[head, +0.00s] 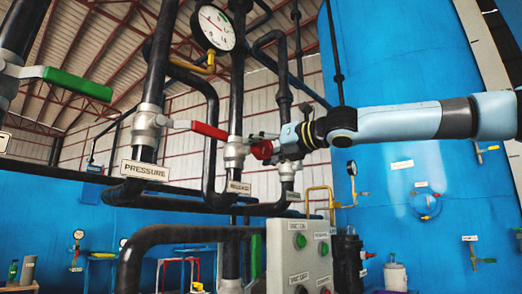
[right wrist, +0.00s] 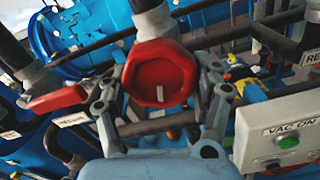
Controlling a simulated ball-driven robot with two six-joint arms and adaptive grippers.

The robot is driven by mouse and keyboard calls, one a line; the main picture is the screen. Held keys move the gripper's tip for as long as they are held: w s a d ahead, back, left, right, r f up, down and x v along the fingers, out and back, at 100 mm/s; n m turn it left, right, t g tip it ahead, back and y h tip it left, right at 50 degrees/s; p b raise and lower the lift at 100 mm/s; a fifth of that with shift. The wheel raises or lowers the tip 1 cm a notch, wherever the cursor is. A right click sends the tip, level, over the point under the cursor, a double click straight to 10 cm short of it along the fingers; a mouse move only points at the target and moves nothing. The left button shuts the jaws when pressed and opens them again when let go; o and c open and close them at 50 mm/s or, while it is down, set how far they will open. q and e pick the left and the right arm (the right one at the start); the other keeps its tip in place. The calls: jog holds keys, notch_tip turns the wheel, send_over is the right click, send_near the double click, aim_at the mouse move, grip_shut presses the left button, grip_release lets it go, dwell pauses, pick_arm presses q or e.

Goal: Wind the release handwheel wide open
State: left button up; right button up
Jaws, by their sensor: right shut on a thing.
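The red handwheel (head: 262,150) is seen nearly edge-on in the head view, at the tip of my right gripper (head: 270,148). In the right wrist view the handwheel (right wrist: 160,75) faces the camera, with a pale mark on its face. The fingers of my right gripper (right wrist: 161,98) stand on either side of it, and the gripper is shut on it. My right arm comes in level from the right. A RELEASE plate (head: 238,187) hangs on the middle pipe, left of and below the wheel. The wheel's stem is hidden. My left gripper is not in view.
A red lever (head: 209,131) lies just left of the wheel, and a green lever (head: 78,83) is at upper left. A PRESSURE plate (head: 145,170) is on the left pipe. A grey button box (head: 303,255) stands below. A gauge (head: 213,28) is above.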

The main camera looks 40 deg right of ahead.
jog(key=shift+f+n, duration=0.2)
jog(key=shift+n, duration=1.5)
jog(key=o, duration=1.1)
jog(key=shift+o, duration=0.4)
jog(key=shift+d+r, duration=0.1)
jog(key=shift+r, duration=0.1)
